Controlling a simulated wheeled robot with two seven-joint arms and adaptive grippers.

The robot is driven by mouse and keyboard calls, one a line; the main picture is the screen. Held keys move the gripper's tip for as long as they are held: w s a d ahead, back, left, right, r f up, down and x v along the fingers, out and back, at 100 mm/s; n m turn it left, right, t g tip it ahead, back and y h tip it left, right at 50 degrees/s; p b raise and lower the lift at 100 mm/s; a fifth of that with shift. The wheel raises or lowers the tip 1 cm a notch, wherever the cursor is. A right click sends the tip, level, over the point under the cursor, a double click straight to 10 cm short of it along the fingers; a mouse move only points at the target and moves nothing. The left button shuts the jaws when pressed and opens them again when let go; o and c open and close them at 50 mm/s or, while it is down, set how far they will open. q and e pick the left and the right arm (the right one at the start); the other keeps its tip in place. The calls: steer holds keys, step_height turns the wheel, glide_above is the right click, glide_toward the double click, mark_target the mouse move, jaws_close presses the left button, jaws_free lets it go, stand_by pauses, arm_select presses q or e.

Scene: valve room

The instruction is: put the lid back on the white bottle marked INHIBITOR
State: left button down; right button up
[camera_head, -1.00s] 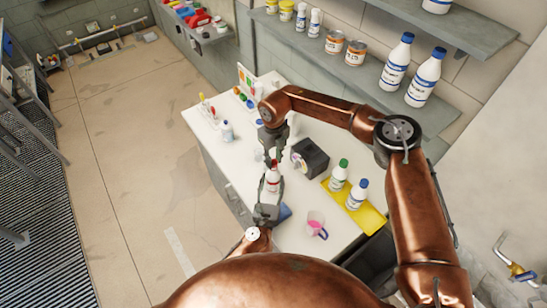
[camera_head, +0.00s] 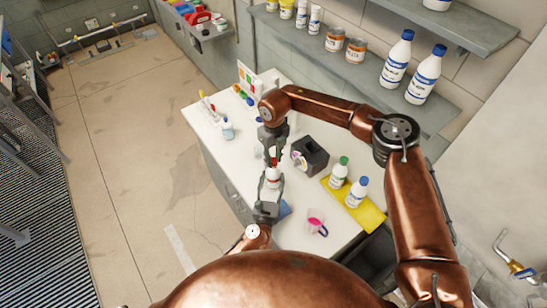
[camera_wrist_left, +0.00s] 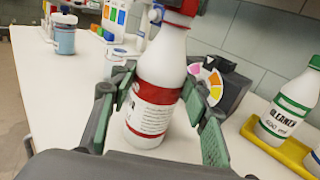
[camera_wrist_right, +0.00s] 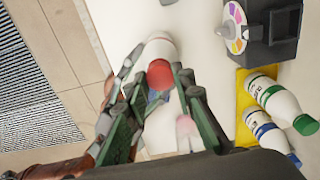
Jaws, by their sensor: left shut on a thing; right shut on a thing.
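A white bottle with a red label (camera_wrist_left: 153,98) stands between the fingers of my left gripper (camera_wrist_left: 160,107); the name on it is not readable here. In the head view my left gripper (camera_head: 268,193) is shut around the bottle (camera_head: 273,181) above the bench's front part. The red lid (camera_wrist_right: 160,75) is between the fingers of my right gripper (camera_wrist_right: 158,88). In the left wrist view the lid (camera_wrist_left: 183,6) is at the top of the neck, cut off by the frame edge. I cannot tell whether it is seated. My right gripper (camera_head: 273,152) comes down from above.
On the white bench (camera_head: 240,160), a dark box with a coloured dial (camera_head: 310,155) stands right of the grippers. A green-capped bottle (camera_head: 339,170) and a blue-capped bottle (camera_head: 357,191) stand on a yellow tray (camera_head: 373,219). A pink-filled jug (camera_head: 316,222) is near the front.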

steer(key=shift+f, duration=0.2)
steer(key=m, duration=1.4)
steer(key=shift+a, duration=0.1)
steer(key=m, duration=1.8)
steer(key=shift+m, duration=0.3)
